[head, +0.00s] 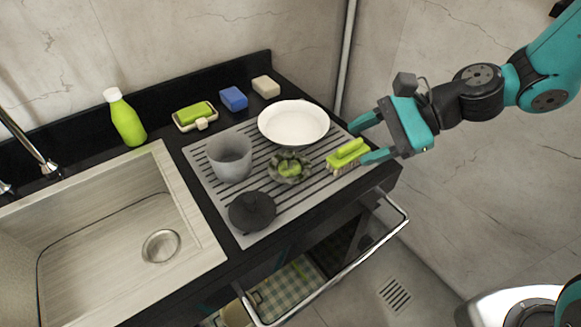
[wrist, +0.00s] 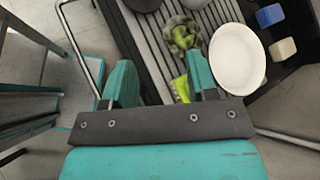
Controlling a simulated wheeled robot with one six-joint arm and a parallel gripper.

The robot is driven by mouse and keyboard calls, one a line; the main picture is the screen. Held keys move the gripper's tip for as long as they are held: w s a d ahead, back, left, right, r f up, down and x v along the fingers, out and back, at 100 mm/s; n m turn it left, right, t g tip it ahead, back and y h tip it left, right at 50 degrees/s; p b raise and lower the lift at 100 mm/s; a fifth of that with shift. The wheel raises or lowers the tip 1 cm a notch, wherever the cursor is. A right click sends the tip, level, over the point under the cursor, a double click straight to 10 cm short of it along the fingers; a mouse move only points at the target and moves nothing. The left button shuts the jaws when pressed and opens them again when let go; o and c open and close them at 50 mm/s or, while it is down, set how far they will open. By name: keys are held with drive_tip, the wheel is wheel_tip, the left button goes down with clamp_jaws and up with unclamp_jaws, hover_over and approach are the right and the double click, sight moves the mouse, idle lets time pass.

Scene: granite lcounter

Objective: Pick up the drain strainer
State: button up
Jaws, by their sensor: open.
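Two things could be the drain strainer, and I cannot tell for sure which. One is a dark round piece with a small knob (head: 252,212) at the front of the grey ribbed mat; the wrist view shows it at the top edge (wrist: 144,4). The other is a grey-green petal-edged piece (head: 290,167) in the mat's middle, also in the wrist view (wrist: 182,36). My gripper (head: 362,143) is open and empty at the mat's right end, beside a green-handled brush (head: 347,155). In the wrist view, my gripper (wrist: 161,78) has the brush (wrist: 182,88) near its right finger.
A grey translucent cup (head: 230,158) and white plate (head: 293,122) stand on the mat (head: 215,183). A green bottle (head: 125,118), soap dish (head: 195,115) and two blocks line the back. The sink (head: 100,220) is left. An open drawer (head: 330,255) juts out below.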

drive_tip(key=w+d+f+m+t+y, duration=0.2)
drive_tip(key=w+d+f+m, duration=0.15)
drive_tip(key=m, duration=0.35)
drive_tip(key=p, duration=0.2)
approach(290, 153)
drive_tip(key=shift+m+t, duration=0.3)
drive_tip(key=shift+m, duration=0.1)
drive_tip(key=x, duration=0.3)
drive_tip(key=s+x, duration=0.1)
drive_tip(key=shift+w+a+f, duration=0.15)
drive_tip(key=shift+a+f, duration=0.15)
drive_tip(key=shift+p+x, duration=0.7)
drive_tip(key=shift+x, duration=2.2)
drive_tip(key=shift+w+d+f, duration=0.15)
drive_tip(key=shift+f, duration=0.05)
drive_tip(key=c, duration=0.9)
clamp_jaws()
drive_tip(key=shift+r, duration=0.1)
